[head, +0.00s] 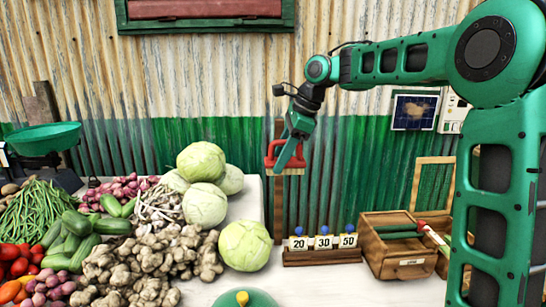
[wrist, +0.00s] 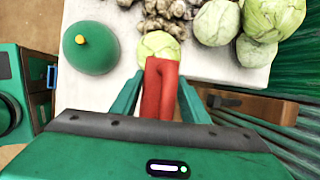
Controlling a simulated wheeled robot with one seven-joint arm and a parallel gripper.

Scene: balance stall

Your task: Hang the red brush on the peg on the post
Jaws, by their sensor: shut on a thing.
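The red brush (head: 271,160) hangs in the air in my gripper (head: 287,158), with a pale strip along its underside. In the wrist view the red brush (wrist: 160,88) lies between the two green fingers of my gripper (wrist: 160,80), which are shut on it. The brown wooden post (head: 278,210) stands upright by the corrugated wall, behind the brush in the head view. My gripper and the brush cover part of the post, and I cannot make out the peg. I cannot tell whether the brush touches the post.
Cabbages (head: 205,205), ginger (head: 150,255) and other vegetables crowd the left of the table. A number-tag rack (head: 322,257) and a wooden box (head: 395,262) stand to the right. A green dome with a yellow knob (head: 243,298) is at the front. The bare table (head: 330,290) has room front right.

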